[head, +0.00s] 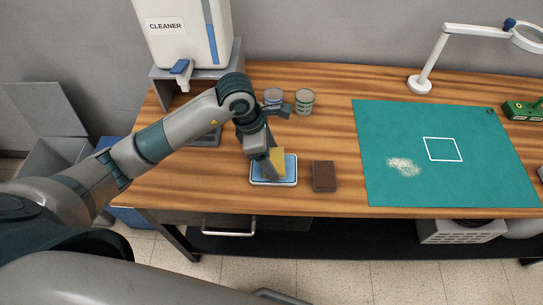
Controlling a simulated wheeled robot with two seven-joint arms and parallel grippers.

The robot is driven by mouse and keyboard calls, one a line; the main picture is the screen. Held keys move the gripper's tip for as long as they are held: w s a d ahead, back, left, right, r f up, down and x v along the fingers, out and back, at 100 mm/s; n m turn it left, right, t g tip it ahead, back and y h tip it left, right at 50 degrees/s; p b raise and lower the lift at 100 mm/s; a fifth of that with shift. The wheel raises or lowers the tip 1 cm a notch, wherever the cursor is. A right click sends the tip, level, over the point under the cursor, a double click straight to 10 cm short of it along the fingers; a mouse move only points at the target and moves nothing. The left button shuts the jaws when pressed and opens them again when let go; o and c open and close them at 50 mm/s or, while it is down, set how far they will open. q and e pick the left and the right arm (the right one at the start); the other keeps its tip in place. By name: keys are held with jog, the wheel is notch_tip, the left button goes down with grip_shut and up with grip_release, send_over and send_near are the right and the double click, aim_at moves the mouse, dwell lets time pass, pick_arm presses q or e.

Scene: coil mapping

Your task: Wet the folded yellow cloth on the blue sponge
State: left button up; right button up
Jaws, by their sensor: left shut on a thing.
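The folded yellow cloth (277,156) is held in my left gripper (270,168), whose fingers are shut on it. The cloth is over the blue sponge (289,173), which lies in a shallow light tray (274,184) near the front edge of the table. The cloth's lower edge is at the sponge, but I cannot tell whether it touches. The gripper and cloth hide part of the sponge. My right gripper is not in view.
A brown block (324,176) lies right of the tray. Two small tubs (304,101) stand behind. A green mat (440,185) with pale powder (403,167) and a white square outline covers the right side. A cleaner dispenser (185,30) and magnifier lamp (430,65) stand at the back.

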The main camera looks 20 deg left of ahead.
aim_at(275, 163)
pick_arm(q)
jog(key=shift+r+p, duration=1.3)
jog(key=shift+r, duration=1.7)
jog(key=m+b, duration=0.1)
jog(key=m, duration=0.1)
jog(key=d+m+g, duration=0.1)
jog(key=m, duration=0.2)
jog(key=shift+s+r+b, duration=0.2)
jog(key=shift+b, duration=0.2)
jog(key=m+g, duration=0.1)
jog(key=m, duration=0.1)
jog(key=s+m+g+b, duration=0.1)
jog(key=m, duration=0.2)
jog(key=shift+a+r+b, duration=0.15)
jog(key=shift+b, duration=0.15)
jog(key=m, duration=0.2)
jog(key=a+m+b, duration=0.1)
jog(key=shift+s+r+g+y, duration=0.15)
jog(key=shift+s+g+y, duration=0.15)
jog(key=shift+y, duration=0.1)
jog(key=a+m+b, duration=0.1)
jog(key=m, duration=0.2)
jog(key=s+a+r+m+y+b, duration=0.1)
jog(key=a+m, duration=0.1)
jog(key=m, duration=0.1)
jog(key=s+a+m+g+y+b, duration=0.1)
jog(key=a+m, duration=0.1)
jog(key=m, duration=0.1)
jog(key=shift+s+r, duration=0.15)
jog(key=shift+r, duration=0.2)
